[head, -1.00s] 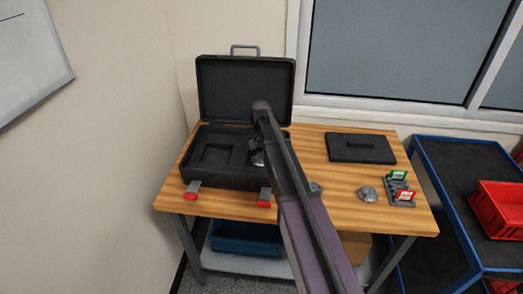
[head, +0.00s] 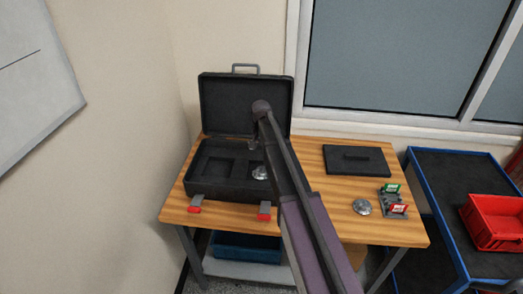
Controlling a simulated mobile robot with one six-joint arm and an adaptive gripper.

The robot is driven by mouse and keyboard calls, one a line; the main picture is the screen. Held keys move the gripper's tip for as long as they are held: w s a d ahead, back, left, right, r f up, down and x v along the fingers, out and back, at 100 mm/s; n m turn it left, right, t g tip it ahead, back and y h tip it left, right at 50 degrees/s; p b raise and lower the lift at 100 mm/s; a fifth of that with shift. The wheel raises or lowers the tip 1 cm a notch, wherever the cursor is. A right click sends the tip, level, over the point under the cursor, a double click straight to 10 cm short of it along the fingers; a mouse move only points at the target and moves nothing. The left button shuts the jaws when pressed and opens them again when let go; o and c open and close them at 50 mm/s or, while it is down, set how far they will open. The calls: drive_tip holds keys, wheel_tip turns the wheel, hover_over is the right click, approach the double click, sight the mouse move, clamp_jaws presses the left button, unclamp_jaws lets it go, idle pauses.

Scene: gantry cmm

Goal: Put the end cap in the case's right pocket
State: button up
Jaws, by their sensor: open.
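The open black case (head: 203,190) stands on the left of the wooden table with its lid upright. A left pocket (head: 216,169) in its insert is empty. A silver round cap (head: 260,172), which looks like the end cap, lies in the right part of the case, in or at the right pocket. The pocket's edges are partly hidden by my arm, so I cannot tell whether the cap is fully seated. My gripper (head: 253,146) is open, just behind and above the cap and apart from it, largely hidden by my arm.
A second silver domed part (head: 362,206) lies on the table at right, beside a grey holder (head: 390,199) with green and red tags. A black foam lid-like block (head: 357,160) lies behind. A blue cart (head: 440,190) with a red bin (head: 494,222) stands at right.

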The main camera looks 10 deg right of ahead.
drive_tip(key=shift+r+p, duration=0.3)
drive_tip(key=shift+r, duration=0.15)
idle(0.5)
drive_tip(key=s+n, duration=0.5)
drive_tip(key=s, duration=2.4)
